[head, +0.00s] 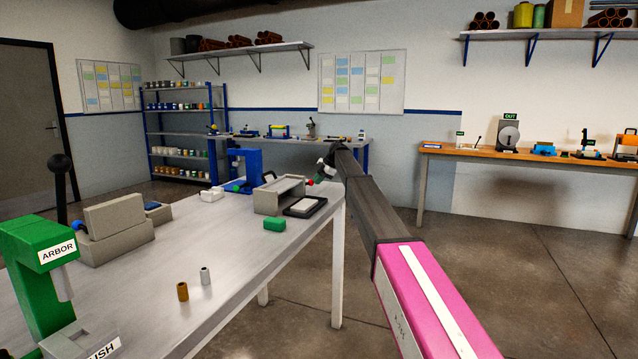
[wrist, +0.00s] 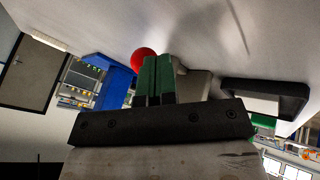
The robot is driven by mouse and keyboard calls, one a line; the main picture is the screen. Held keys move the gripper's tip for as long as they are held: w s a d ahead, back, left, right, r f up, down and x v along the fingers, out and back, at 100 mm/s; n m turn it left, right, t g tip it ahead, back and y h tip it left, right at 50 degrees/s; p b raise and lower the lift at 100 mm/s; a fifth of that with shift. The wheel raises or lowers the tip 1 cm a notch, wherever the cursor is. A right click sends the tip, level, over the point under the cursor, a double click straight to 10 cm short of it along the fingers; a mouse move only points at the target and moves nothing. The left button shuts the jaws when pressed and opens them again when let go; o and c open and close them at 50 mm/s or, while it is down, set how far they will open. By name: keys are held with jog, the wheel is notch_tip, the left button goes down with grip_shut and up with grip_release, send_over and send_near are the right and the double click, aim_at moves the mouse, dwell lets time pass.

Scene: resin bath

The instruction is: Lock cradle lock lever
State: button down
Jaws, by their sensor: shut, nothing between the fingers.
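A small red spot (head: 318,181) by the gripper in the head view may be this knob. The lever's shaft is hidden behind the fingers. No lever labelled as the cradle lock can be made out.
A blue press frame (head: 245,166) stands left of the box. A black-rimmed tray (head: 304,207) and a green block (head: 275,224) lie in front. A green arbor press (head: 38,262) is at the near left. The table's front middle is mostly clear.

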jog(key=shift+w+a, duration=0.3)
jog(key=shift+w, duration=0.2)
jog(key=shift+w+a, duration=0.25)
jog(key=shift+w, duration=0.25)
jog(key=shift+w+a, duration=0.75)
jog(key=shift+a, duration=0.1)
